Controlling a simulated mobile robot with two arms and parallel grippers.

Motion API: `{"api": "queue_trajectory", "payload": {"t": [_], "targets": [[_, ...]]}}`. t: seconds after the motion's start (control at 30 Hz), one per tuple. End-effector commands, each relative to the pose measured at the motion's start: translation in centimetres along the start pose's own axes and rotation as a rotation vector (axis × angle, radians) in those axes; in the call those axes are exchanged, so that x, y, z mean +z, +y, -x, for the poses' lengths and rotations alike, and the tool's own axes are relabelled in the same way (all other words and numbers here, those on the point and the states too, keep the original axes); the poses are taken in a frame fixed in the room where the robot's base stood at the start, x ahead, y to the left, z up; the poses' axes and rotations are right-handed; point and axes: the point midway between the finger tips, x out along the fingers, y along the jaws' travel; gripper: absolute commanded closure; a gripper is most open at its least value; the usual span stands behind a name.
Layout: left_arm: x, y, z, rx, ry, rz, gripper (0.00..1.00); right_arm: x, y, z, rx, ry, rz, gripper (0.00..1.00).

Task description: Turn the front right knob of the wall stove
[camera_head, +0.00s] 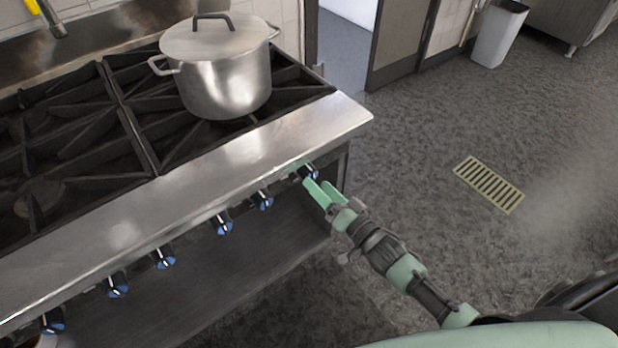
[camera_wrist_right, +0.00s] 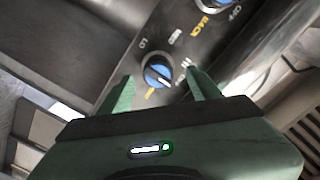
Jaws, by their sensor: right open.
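The stove (camera_head: 190,180) has a row of blue-faced knobs along its front. The rightmost knob (camera_head: 310,173) is partly covered by my right gripper (camera_head: 317,187), whose green fingers reach up to it. In the right wrist view, a blue knob (camera_wrist_right: 158,72) with a pale pointer sits between the two spread fingertips of my right gripper (camera_wrist_right: 163,85). The gripper is open, and I cannot tell whether either finger touches the knob. Another knob (camera_wrist_right: 213,3) shows at the top edge, with a "BACK" label beside it. My left gripper is not in view.
A lidded steel pot (camera_head: 222,75) stands on the right rear of the black burner grates (camera_head: 70,115). More knobs (camera_head: 223,226) run to the left. The floor right of the stove is open, with a drain grate (camera_head: 489,184) and a white bin (camera_head: 499,33).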

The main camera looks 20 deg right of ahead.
Motion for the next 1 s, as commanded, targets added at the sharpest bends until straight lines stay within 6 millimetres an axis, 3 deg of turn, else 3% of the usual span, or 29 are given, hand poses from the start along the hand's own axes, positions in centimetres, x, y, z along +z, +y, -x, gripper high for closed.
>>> {"api": "queue_trajectory", "payload": {"t": [0.1, 0.3, 0.67, 0.8, 0.9, 1.0], "targets": [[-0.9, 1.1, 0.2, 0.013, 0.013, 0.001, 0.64, -0.1, -0.1, -2.2, -0.001, 0.002, 0.000, 0.37], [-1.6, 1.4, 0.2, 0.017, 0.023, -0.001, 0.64, 0.1, 0.0, -4.5, 0.002, -0.001, 0.001, 0.37], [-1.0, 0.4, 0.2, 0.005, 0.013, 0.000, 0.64, 0.1, 0.1, -5.0, 0.003, -0.002, 0.001, 0.37], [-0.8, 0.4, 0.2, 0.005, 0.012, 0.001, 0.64, 0.1, 0.1, -5.0, 0.003, -0.002, 0.001, 0.76], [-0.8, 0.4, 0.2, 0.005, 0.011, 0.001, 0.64, 0.1, 0.1, -5.0, 0.003, -0.002, 0.001, 0.99], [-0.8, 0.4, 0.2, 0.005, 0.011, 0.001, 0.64, 0.1, 0.1, -5.0, 0.004, -0.002, 0.004, 0.99]]}}
